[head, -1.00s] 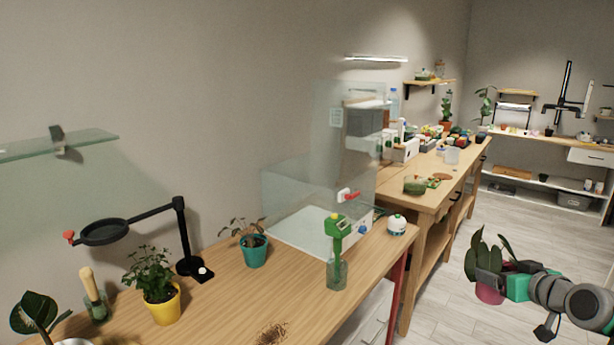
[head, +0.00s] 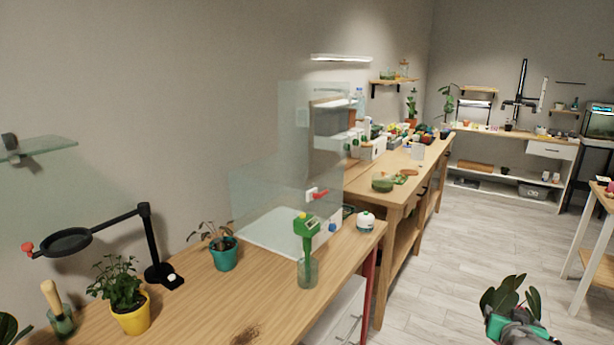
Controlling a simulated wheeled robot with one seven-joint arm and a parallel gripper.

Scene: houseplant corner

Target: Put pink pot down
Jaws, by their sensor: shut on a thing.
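My gripper (head: 506,325) is at the bottom right of the head view, out over the floor and clear of the tables. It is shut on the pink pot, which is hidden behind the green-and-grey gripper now. The pot's plant (head: 511,297), with broad dark green leaves, rises upright above the gripper.
The near wooden table (head: 205,295) holds a yellow pot (head: 132,313), a teal pot (head: 223,254), a magnifier lamp (head: 70,241) and a green-topped meter in a glass (head: 307,255). Its front holds spilled soil (head: 247,333). A longer bench (head: 400,180) stands beyond. Open floor (head: 470,230) lies right.

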